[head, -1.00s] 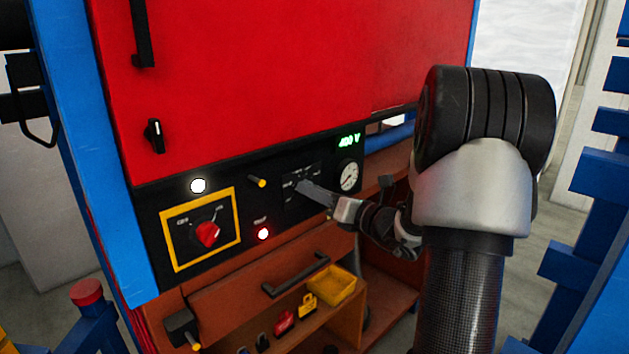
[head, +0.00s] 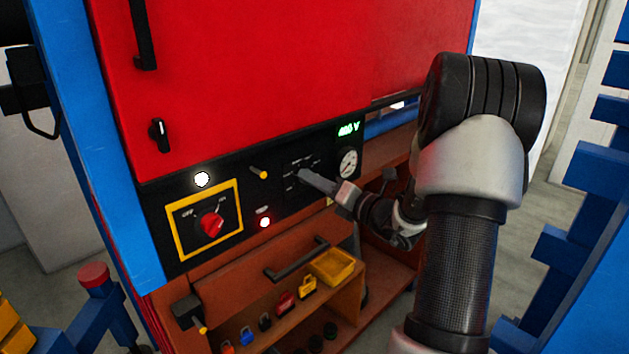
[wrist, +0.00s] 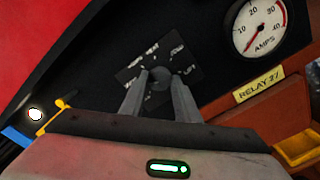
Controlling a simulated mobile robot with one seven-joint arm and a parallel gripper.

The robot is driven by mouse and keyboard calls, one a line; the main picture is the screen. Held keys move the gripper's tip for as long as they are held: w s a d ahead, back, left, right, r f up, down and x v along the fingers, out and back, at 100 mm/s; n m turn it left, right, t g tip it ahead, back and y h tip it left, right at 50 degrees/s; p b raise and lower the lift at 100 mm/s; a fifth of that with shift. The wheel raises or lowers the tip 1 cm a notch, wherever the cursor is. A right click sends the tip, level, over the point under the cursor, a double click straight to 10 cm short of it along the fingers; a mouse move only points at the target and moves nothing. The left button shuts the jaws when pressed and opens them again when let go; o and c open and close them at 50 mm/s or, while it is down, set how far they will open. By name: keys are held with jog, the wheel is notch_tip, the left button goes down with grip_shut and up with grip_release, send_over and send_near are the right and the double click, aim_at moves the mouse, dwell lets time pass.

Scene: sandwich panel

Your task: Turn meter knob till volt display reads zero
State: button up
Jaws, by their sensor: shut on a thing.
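The meter knob (wrist: 160,76) is a small dark round knob on a black label plate in the wrist view. My gripper (wrist: 160,90) has its two grey fingers on either side of the knob and is shut on it. In the head view my gripper (head: 303,175) reaches the panel from the right, and its fingers hide most of the knob. The green volt display (head: 348,129) is at the panel's upper right and appears to read 400 V or a little more; its middle digit is blurred.
A round amps gauge (head: 347,164) sits just right of my fingers. Below are a drawer handle (head: 297,259) and a yellow tray (head: 333,266).

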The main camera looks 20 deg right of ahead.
jog(key=o, duration=1)
jog(key=shift+o, duration=0.2)
jog(key=shift+s, duration=0.15)
jog(key=b+v, duration=0.1)
jog(key=v, duration=1.6)
